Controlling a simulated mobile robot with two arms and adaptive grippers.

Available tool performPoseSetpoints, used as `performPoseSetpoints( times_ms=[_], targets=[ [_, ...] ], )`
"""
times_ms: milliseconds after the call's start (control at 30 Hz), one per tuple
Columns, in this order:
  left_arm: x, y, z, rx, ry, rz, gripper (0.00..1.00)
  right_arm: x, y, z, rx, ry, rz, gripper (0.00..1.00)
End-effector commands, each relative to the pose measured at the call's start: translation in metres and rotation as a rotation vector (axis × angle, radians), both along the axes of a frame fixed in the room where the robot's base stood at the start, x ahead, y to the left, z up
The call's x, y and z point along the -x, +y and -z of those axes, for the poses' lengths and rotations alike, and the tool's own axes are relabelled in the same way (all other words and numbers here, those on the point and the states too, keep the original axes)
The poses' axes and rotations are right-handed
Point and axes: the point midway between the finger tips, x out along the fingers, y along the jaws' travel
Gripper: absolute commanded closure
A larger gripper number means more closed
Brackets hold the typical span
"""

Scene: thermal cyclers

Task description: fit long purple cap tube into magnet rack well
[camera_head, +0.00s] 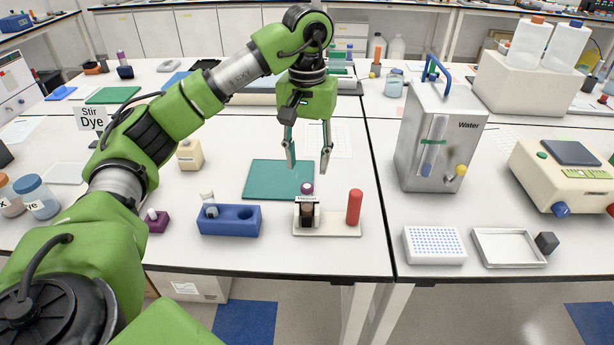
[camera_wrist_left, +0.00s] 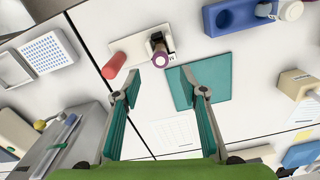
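A tube with a purple cap (camera_head: 307,189) stands roughly upright at the small dark and beige block (camera_head: 307,214) on a white base (camera_head: 340,229). This looks like the magnet rack, with a red post (camera_head: 354,207) on its right side. In the wrist view the purple cap (camera_wrist_left: 160,59) lies just beyond my fingertips. How deep the tube sits in the well cannot be told. My left gripper (camera_head: 308,169) is open and empty, pointing down above and behind the cap, its fingers (camera_wrist_left: 159,79) spread and not touching it. My right gripper is out of view.
A blue rack (camera_head: 230,222) with a leaning white-capped tube (camera_head: 208,203) stands left of the base. A teal mat (camera_head: 272,178) lies behind. A white tip box (camera_head: 434,246), a tray (camera_head: 506,249) and a metal Water bath (camera_head: 438,140) are at right.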

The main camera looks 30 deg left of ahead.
Motion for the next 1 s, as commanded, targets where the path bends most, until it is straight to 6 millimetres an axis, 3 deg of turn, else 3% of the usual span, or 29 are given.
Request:
performPoseSetpoints(
  times_ms=[233,1000],
  targets=[
    [0.0,0.001,-0.018,-0.001,-0.001,-0.001,0.61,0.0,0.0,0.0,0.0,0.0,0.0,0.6],
    [0.001,0.001,-0.019,-0.001,0.001,-0.001,0.61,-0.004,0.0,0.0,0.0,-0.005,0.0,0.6]
  ],
)
